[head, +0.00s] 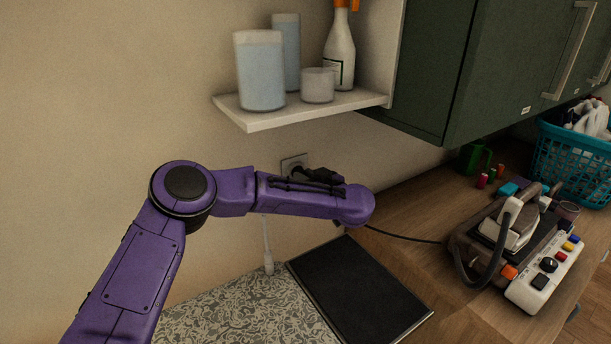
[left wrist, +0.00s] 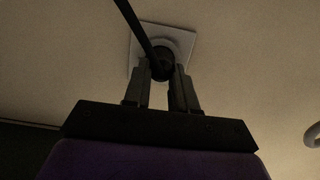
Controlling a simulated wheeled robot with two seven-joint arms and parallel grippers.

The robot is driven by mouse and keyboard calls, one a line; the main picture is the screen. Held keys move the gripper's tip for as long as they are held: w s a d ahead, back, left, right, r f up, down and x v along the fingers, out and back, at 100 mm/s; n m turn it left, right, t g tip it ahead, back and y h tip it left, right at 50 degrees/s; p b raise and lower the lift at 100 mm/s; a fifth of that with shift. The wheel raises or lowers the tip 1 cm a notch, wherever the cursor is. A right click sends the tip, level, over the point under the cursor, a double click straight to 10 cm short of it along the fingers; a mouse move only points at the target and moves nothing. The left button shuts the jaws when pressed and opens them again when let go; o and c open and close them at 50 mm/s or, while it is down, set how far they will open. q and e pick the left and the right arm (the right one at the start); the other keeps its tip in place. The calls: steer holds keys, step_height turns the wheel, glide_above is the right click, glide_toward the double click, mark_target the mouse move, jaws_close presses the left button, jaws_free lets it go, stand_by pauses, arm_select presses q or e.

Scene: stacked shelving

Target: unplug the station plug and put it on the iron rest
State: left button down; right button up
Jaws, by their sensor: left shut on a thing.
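The station plug (left wrist: 162,66) is a dark round body with a black cord, in front of the pale wall socket (left wrist: 180,44) in the left wrist view. My left gripper (left wrist: 162,76) is shut on it, one finger on each side. The plug looks up against the socket plate; how deep it sits I cannot tell. In the head view, my purple arm partly covers the socket (head: 291,162) and the grip. The cord runs right to the iron station (head: 467,247), where a white iron (head: 516,225) stands. A flat black panel (head: 360,290) lies on the counter; whether it is the iron rest is unclear.
A white shelf (head: 240,118) with jars and a spray bottle (head: 340,60) hangs above my arm. Green cabinets (head: 470,70) overhang the back right. A teal basket (head: 575,165) and a green mug (head: 474,158) stand farther back. A patterned surface (head: 240,310) lies at front left.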

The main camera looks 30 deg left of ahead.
arm_select(q)
steer(key=shift+d, duration=0.1)
steer(key=shift+p+v, duration=0.6)
steer(key=shift+v, duration=0.2)
steer(key=shift+f, duration=0.1)
